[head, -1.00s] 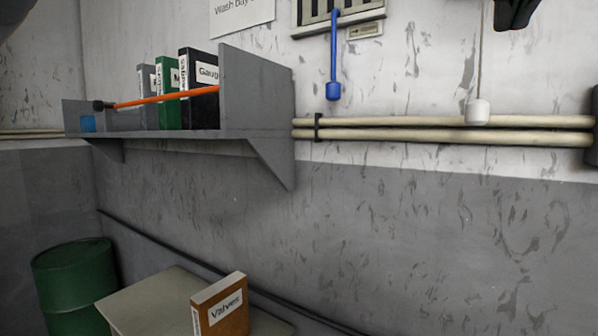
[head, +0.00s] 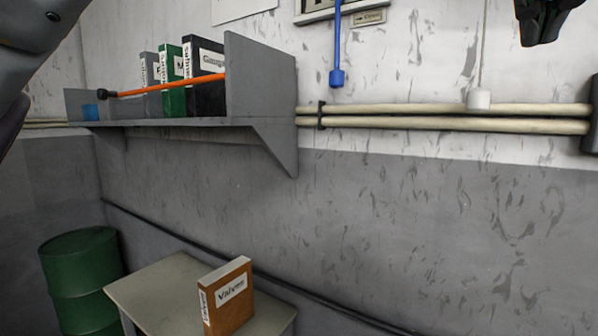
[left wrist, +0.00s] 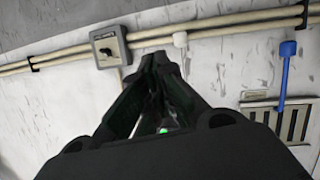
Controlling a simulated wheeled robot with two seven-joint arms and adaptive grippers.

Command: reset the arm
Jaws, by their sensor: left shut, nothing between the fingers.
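My left arm (head: 40,35) shows as a grey link at the upper left of the head view. My left gripper (head: 540,38) is dark and hangs at the top right edge, in front of the wall. It is shut and empty. In the left wrist view its fingertips (left wrist: 155,60) meet in front of the pipes, between a grey switch box (left wrist: 108,46) and a blue handle (left wrist: 286,62). The wall appears upside down there. My right gripper is out of view.
A grey wall shelf (head: 262,85) holds binders and an orange-handled tool (head: 165,86). Below are a table (head: 150,290) with a brown binder (head: 228,297) and a green drum (head: 80,270). Pipes (head: 440,122) run along the wall near a white hanging weight (head: 478,99).

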